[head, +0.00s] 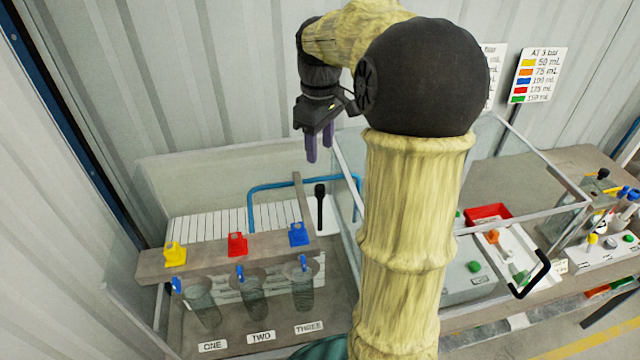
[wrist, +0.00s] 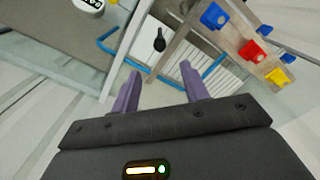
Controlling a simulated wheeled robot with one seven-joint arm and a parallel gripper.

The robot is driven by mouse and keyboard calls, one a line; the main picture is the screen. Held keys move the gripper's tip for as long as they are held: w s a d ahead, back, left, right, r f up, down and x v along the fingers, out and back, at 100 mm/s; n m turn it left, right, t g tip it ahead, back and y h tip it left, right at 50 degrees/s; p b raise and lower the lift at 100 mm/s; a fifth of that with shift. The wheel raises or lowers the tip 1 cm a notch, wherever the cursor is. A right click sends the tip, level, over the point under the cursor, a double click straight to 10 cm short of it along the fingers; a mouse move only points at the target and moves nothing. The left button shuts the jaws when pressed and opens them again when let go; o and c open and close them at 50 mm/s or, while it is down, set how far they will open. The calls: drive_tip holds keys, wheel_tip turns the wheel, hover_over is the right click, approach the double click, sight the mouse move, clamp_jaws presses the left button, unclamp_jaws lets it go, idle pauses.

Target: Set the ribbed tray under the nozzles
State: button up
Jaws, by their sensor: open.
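The white ribbed tray (head: 212,226) lies flat behind the grey nozzle beam (head: 150,268); it also shows in the wrist view (wrist: 182,62). The beam carries a yellow nozzle (head: 175,254), a red nozzle (head: 237,244) and a blue nozzle (head: 298,234). Clear cups stand under the beam: one by label ONE (head: 203,305), one by TWO (head: 253,300) and one by THREE (head: 303,292). My gripper (head: 319,145) is open and empty, in the air above and behind the tray area, with purple fingers pointing down. Its fingers also show in the wrist view (wrist: 160,82).
Clear walls enclose the station. A second clear case with a black handle (head: 533,275) stands right. My arm hides the middle.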

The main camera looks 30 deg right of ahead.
sight(320, 187)
wheel_tip(320, 187, down, 12)
drive_tip(key=shift+f+p, duration=0.15)
drive_tip(key=shift+p, duration=1)
drive_tip(key=shift+c, duration=0.5)
clamp_jaws()
